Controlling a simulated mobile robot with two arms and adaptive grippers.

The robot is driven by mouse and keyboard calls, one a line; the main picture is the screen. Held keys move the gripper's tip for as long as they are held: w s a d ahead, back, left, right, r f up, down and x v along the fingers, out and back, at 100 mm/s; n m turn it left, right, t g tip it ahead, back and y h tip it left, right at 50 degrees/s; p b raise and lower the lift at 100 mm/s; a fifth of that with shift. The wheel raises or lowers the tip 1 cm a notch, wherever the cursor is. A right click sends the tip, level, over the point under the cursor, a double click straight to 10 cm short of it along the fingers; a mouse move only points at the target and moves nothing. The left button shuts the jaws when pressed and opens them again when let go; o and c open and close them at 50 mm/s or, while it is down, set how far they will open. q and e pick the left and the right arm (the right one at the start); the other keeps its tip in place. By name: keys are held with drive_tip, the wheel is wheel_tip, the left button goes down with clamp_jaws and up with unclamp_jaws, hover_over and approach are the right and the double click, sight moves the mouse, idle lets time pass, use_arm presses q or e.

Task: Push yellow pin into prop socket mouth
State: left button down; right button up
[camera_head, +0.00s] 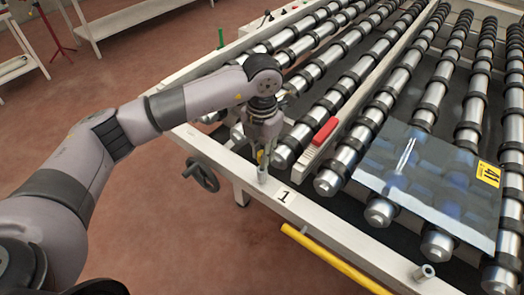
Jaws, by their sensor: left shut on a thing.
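My left gripper (262,148) points down over the near corner of the roller table and is shut on the yellow pin. Only a small bit of the yellow pin (261,157) shows between the fingers. A short grey upright socket (263,175) stands on the white frame just below the gripper. The pin is right above or at the socket mouth; I cannot tell whether its tip is inside. My right gripper is not in view.
The roller table's white frame (330,229) carries a "1" label. A red block (325,130) sits on a rail beside the gripper. A glass sheet (425,185) tagged 41 lies on the rollers. A second short socket (424,272) stands at lower right. A yellow bar (335,261) runs along the front.

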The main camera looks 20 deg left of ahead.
use_arm(q)
drive_tip(key=shift+f+b, duration=1.45)
drive_tip(key=shift+f, duration=0.25)
drive_tip(key=c, duration=1.4)
unclamp_jaws()
drive_tip(key=shift+o, duration=0.2)
drive_tip(key=shift+r, duration=0.1)
wheel_tip(320, 180, up, 12)
drive_tip(key=shift+f, duration=0.1)
drive_tip(key=shift+s, duration=0.1)
